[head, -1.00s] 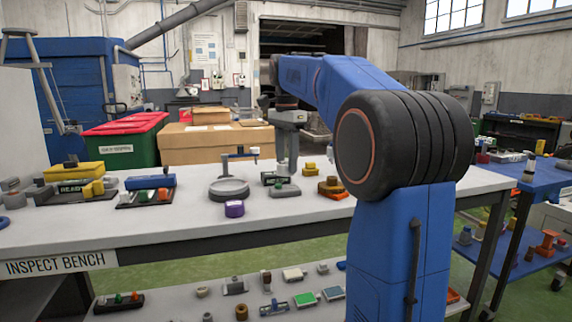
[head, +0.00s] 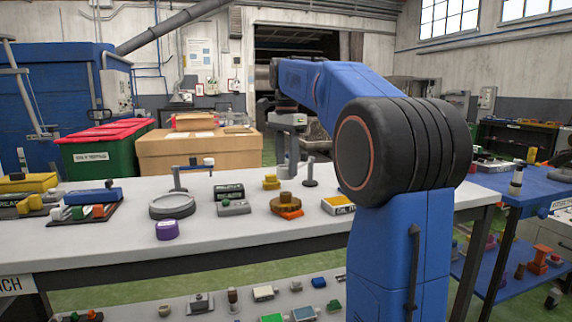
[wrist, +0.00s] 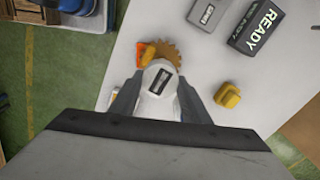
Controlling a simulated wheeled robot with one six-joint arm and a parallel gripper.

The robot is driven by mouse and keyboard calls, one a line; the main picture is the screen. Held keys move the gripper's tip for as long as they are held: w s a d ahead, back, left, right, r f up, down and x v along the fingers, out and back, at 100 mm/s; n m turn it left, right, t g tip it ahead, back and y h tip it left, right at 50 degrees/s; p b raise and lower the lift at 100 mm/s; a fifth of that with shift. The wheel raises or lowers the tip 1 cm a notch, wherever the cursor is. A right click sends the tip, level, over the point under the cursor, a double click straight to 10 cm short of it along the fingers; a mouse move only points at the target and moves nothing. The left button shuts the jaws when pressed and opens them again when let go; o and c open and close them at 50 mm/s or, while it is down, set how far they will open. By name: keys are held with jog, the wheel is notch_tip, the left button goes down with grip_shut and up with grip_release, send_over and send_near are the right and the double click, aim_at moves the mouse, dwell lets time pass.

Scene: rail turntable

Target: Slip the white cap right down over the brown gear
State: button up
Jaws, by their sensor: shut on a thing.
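My gripper (wrist: 158,98) is shut on the white cap (wrist: 160,79), which has a dark label and sits between the two fingers. In the wrist view the cap's far end overlaps the gear's near edge. In the head view my gripper (head: 290,160) hangs above the bench, higher in the picture than the gear and apart from it.
A yellow block (wrist: 228,95) stands close to the gear. A dark READY block (wrist: 256,28), a round grey stand (head: 172,205), a purple cylinder (head: 167,229) and a yellow-and-white box (head: 338,205) are also on the bench. The bench's front edge has free room.

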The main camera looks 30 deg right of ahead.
aim_at(286, 192)
jog(key=shift+f, duration=0.15)
jog(key=shift+f, duration=1.75)
jog(key=shift+f, duration=2)
dwell(3.8)
jog(key=o, duration=1.1)
